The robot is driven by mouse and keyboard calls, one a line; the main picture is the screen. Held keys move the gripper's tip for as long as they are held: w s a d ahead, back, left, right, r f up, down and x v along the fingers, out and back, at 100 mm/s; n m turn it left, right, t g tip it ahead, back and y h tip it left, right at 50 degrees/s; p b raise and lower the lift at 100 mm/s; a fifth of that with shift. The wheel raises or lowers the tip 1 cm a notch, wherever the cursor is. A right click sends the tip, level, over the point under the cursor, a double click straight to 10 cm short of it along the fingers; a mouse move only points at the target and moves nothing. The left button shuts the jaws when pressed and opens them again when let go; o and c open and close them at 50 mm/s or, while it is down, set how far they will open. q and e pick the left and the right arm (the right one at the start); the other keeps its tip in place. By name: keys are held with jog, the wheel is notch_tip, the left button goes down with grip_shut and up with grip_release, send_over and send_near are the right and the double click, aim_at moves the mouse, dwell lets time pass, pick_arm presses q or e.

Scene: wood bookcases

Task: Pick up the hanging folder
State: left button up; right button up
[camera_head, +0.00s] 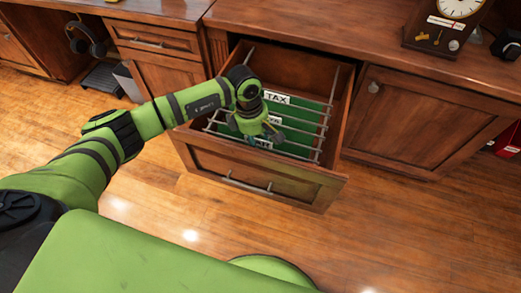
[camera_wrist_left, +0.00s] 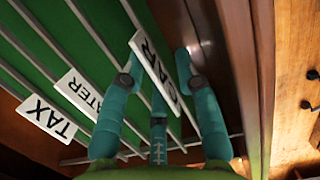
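An open wooden drawer (camera_head: 240,165) holds green hanging folders (camera_head: 300,122) on metal rails. White tabs read TAX (camera_head: 276,98), WATER (camera_wrist_left: 78,92) and CAR (camera_wrist_left: 158,72). My left gripper (camera_head: 262,138) is down at the front folders in the head view and partly covers the WATER and CAR tabs. In the left wrist view, its teal fingers (camera_wrist_left: 161,50) are apart, one on each side of the CAR tab. A gap shows between the tab and the right fingertip; whether the left fingertip touches the tab is unclear. My right gripper is out of view.
Metal rails (camera_head: 322,125) cross the drawer close around my left gripper. The wooden desktop (camera_head: 330,35) overhangs behind it, with a clock (camera_head: 458,10) at the right. Closed cabinets flank the drawer. The wood floor (camera_head: 390,220) in front is clear.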

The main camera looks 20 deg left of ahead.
pick_arm(q)
jog(key=shift+f+b, duration=0.25)
jog(key=shift+b, duration=0.1)
dwell(0.4)
grip_shut()
